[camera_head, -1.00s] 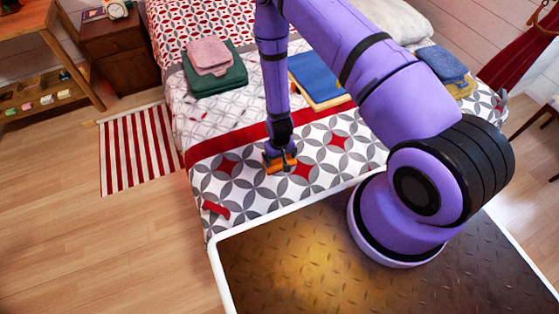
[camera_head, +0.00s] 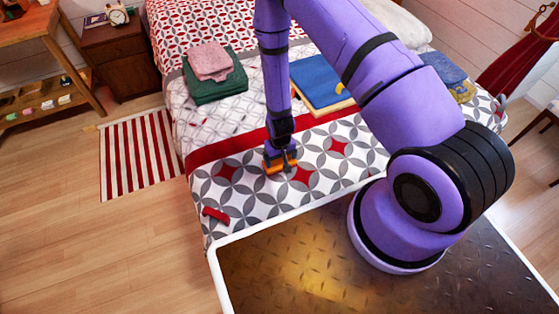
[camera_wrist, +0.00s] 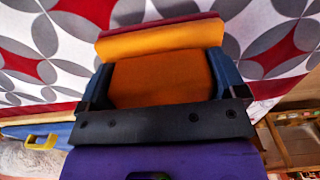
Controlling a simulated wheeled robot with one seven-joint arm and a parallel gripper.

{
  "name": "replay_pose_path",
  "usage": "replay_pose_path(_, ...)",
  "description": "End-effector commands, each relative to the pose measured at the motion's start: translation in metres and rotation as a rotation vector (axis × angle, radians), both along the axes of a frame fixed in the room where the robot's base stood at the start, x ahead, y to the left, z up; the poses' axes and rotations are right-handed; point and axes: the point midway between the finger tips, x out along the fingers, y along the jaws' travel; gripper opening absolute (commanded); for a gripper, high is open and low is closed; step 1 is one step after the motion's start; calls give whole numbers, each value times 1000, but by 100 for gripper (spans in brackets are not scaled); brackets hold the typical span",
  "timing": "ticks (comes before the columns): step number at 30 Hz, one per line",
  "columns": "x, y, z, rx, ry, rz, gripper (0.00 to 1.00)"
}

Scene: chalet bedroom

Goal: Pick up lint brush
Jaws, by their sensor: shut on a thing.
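My gripper (camera_head: 281,165) points down at the near part of the patterned bed, its tips at or just above the cover. A small red object (camera_head: 215,216) lies apart, left of my gripper near the bed's front edge.
The bed cover (camera_head: 235,190) is clear around my gripper. Behind are pink and green folded cloths (camera_head: 215,83) and a blue folded piece (camera_head: 315,82) with a yellow item (camera_head: 341,89) on it. A striped rug (camera_head: 140,152) lies on the floor at left.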

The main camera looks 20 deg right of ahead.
Motion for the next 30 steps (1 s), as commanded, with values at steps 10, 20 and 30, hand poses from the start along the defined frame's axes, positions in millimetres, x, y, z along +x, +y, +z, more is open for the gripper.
replay_pose_path(10, -92, -1, 5, -1, 14, 0, 60)
replay_pose_path(20, -147, 0, 11, 0, 9, 0, 60)
replay_pose_path(30, -157, -1, 12, 0, 8, -1, 60)
